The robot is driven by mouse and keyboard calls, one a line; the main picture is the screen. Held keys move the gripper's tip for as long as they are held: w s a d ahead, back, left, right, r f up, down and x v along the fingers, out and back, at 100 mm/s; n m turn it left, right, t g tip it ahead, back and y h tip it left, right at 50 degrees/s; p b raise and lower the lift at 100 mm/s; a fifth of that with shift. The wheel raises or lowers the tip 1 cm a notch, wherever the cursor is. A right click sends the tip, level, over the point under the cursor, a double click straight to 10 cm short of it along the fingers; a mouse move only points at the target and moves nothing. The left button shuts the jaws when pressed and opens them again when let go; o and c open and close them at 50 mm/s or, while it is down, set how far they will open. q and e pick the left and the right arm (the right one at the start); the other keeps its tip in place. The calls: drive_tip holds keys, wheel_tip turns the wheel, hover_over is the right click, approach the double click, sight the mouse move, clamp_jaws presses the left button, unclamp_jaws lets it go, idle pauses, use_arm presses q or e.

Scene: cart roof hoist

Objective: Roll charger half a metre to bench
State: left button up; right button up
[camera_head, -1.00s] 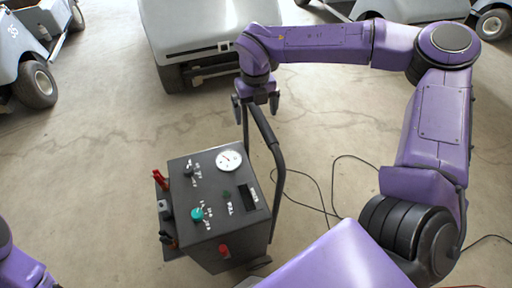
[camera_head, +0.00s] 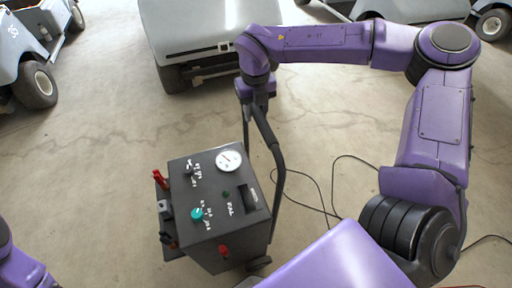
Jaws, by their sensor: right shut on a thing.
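The charger (camera_head: 215,215) is a dark grey box with a white dial, a teal knob, red and black clamps on its left side and a wheel at its lower right. It stands on the concrete floor. Its tall dark handle (camera_head: 277,165) rises at the right and back. My right gripper (camera_head: 256,106) is at the top end of the handle, shut on it. Its fingertips are partly hidden by the handle and wrist. My left arm shows only as purple links at the lower left edge; its gripper is out of view. No bench shows clearly.
A white cart (camera_head: 205,40) stands beyond the charger at the top. Another cart (camera_head: 35,45) is at the upper left, and more wheels show at the upper right. Black cables (camera_head: 325,190) lie on the floor right of the charger. The floor (camera_head: 85,165) to the left is clear.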

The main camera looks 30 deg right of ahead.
drive_tip(key=shift+w+a, duration=0.1)
drive_tip(key=shift+a, duration=0.35)
drive_tip(key=w+a+b, duration=0.1)
drive_tip(key=w+a, duration=0.1)
drive_tip(key=a, duration=0.7)
drive_tip(key=shift+w+b, duration=0.15)
drive_tip(key=shift+b, duration=0.15)
drive_tip(key=w+a, duration=0.2)
drive_tip(key=a, duration=0.7)
drive_tip(key=shift+w+a+p, duration=0.2)
drive_tip(key=shift+a+p, duration=0.1)
drive_tip(key=shift+a, duration=0.1)
